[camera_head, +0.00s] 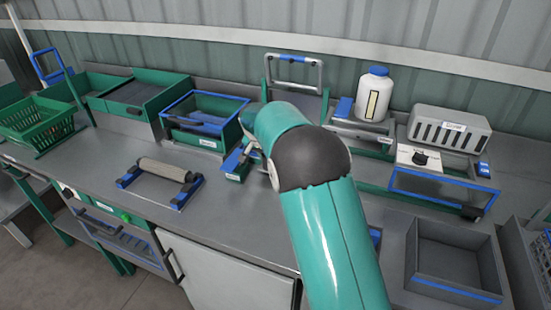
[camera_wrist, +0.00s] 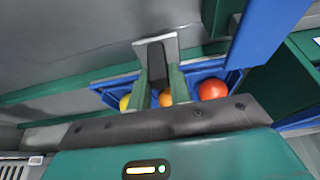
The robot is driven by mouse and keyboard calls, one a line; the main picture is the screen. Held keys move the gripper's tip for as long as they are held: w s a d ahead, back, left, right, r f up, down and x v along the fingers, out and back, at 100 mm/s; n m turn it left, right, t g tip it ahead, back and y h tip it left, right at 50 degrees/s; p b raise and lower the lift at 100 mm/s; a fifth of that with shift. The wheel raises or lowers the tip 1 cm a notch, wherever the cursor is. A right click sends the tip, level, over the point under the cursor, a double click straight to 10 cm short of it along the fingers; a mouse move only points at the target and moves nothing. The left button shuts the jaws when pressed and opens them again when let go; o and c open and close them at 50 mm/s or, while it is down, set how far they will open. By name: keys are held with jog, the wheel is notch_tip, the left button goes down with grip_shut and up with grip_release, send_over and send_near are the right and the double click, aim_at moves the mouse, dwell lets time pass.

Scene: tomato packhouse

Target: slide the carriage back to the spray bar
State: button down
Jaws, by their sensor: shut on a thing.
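The carriage appears as a blue tray (camera_wrist: 207,67) in the wrist view, with a red tomato (camera_wrist: 212,89), an orange one (camera_wrist: 166,98) and a yellow one (camera_wrist: 125,102) in it. My gripper (camera_wrist: 159,74) is shut on an upright dark grip with a pale top, which seems to belong to the carriage. In the head view a small green and blue part (camera_head: 237,164) shows left of my arm's end. My arm hides the gripper and most of the carriage there. A metal arch (camera_head: 293,60) stands behind; I cannot tell whether it is the spray bar.
A clear-sided blue and green box (camera_head: 205,118) stands just left of my arm. A roller on a blue frame (camera_head: 160,172) lies on the bench in front. A white bottle (camera_head: 374,94), a grey slotted box (camera_head: 449,128) and a grey tray (camera_head: 453,262) are to the right.

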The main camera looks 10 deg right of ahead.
jog(key=shift+w+a, duration=0.1)
jog(key=shift+a, duration=0.2)
jog(key=c, duration=1.3)
grip_release()
jog(key=shift+w, duration=0.15)
jog(key=shift+s+r, duration=0.25)
jog(key=shift+r, duration=0.1)
jog(key=v, duration=1.3)
jog(key=shift+r, duration=0.1)
